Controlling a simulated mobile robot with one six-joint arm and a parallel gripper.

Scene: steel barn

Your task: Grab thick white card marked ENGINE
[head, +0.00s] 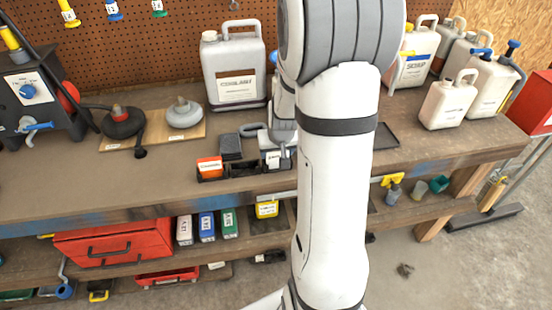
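No card with a readable ENGINE mark shows in the head view. A low black tray (240,171) sits near the bench's front edge, with an orange-and-white labelled piece (209,165) at its left end. A pale piece with dark marks (272,158) is at the tray's right end, partly behind my arm; I cannot tell whether it is the card. My arm crosses the middle of the view, and its grey wrist end (284,132) points down just above this pale piece. My fingertips are too hidden to read.
A COOLANT jug (234,68) stands behind the tray; several white jugs (455,98) stand at the right. A board with two round pieces (160,128) lies left. A lower shelf holds a red toolbox (113,243) and small bottles (207,227). The bench's front left is clear.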

